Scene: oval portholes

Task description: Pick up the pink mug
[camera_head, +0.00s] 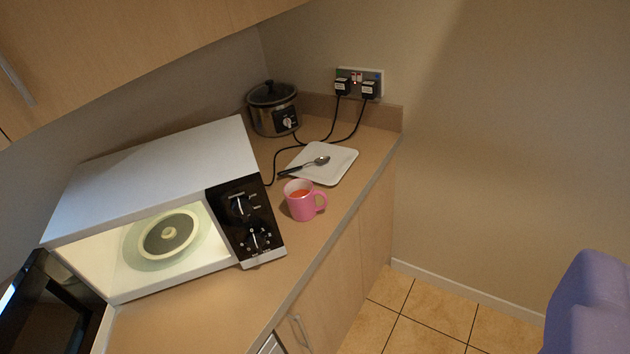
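The pink mug (302,204) stands upright on the wooden counter (318,228), just right of the microwave's control panel. Its handle points right, and something orange-red shows inside it. A white square plate (333,166) with a dark-handled spoon (308,164) on it lies just behind the mug.
An open white microwave (160,170) with a glass turntable fills the counter's left part. A slow cooker (273,108) stands at the back, its cable running towards the wall socket (358,80). Cupboards (120,45) hang above. The counter's front edge is right of the mug, with tiled floor (425,308) beyond.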

